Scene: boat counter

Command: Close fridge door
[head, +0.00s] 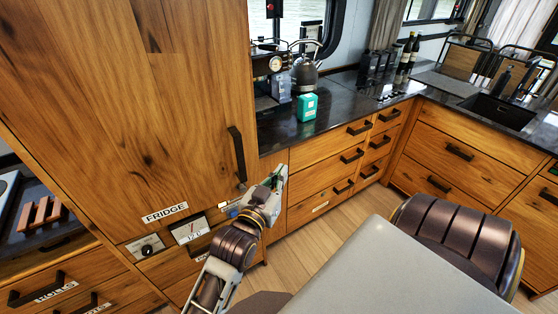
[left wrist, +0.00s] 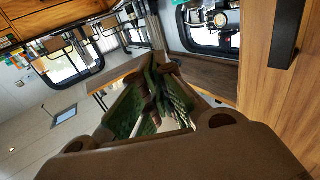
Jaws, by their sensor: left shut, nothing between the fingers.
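The fridge door (head: 150,100) is a tall wooden panel with a FRIDGE label near its bottom edge, filling the upper left of the head view. Its dark vertical handle (head: 237,154) is near its right edge. The door looks shut or nearly shut; I cannot tell whether a small gap remains. My left gripper (head: 280,178) is shut and empty, just right of the door's lower right corner. In the left wrist view its green-padded fingers (left wrist: 152,100) are together, with the handle (left wrist: 287,34) to their right, apart from them. My right gripper is out of view.
A gauge panel (head: 190,230) sits below the door. Drawers (head: 330,180) and a dark counter (head: 345,100) with a kettle (head: 305,72) and a teal box (head: 307,107) stand to the right. Wooden floor (head: 325,232) is clear between the drawers and my body.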

